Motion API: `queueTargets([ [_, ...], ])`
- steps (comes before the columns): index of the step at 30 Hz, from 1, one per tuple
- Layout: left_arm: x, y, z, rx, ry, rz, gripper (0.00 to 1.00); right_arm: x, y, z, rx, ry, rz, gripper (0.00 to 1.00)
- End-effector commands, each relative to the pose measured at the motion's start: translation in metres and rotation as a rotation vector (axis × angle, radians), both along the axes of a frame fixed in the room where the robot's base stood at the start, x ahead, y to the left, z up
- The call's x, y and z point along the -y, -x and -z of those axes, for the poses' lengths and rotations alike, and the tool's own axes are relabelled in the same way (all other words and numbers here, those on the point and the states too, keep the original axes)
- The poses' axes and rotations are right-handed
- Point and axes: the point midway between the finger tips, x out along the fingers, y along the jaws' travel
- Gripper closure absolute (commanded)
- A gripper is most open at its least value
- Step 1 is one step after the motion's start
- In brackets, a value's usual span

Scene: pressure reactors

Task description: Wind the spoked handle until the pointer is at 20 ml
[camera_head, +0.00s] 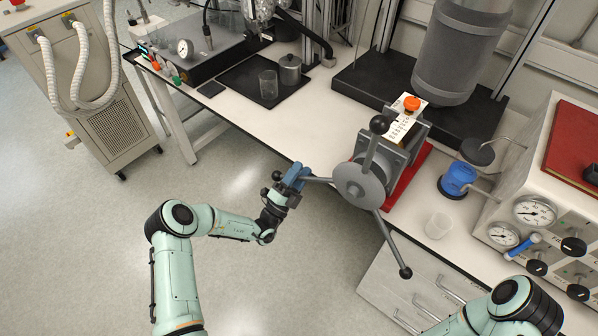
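The spoked handle (362,186) is a grey hub with three rods, fixed to the front of a grey pump block at the bench edge. One rod points up to a black ball, one points down right to another, and one points left to my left gripper. My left gripper (294,178) has its blue fingers around the left rod near its outer end and appears shut on it. A dark ball shows just beyond the fingers. The pale scale plate (401,128) is on top of the block, by an orange knob (411,103). Its pointer and marks are too small to read. My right gripper is out of view.
A clear beaker (438,226) and a blue-filled vessel (458,178) stand right of the pump. A gauge panel (535,211) is at the far right. A black tray (261,85) is behind left. Open floor lies before the bench.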

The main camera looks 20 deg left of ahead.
Motion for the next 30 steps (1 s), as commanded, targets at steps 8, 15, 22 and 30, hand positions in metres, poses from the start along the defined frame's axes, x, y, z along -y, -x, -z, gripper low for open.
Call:
queueTargets([
  [8,-0.001,0.0,-0.001,0.004,0.001,-0.003,0.58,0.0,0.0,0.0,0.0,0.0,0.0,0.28],
  [15,-0.01,0.024,0.018,0.0,0.002,-0.005,0.58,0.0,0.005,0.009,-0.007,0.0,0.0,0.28],
  [22,-0.025,0.065,0.048,-0.001,0.002,-0.006,0.58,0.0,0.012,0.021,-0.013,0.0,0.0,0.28],
  [30,-0.037,0.098,0.069,0.002,0.0,-0.003,0.58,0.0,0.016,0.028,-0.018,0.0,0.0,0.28],
])
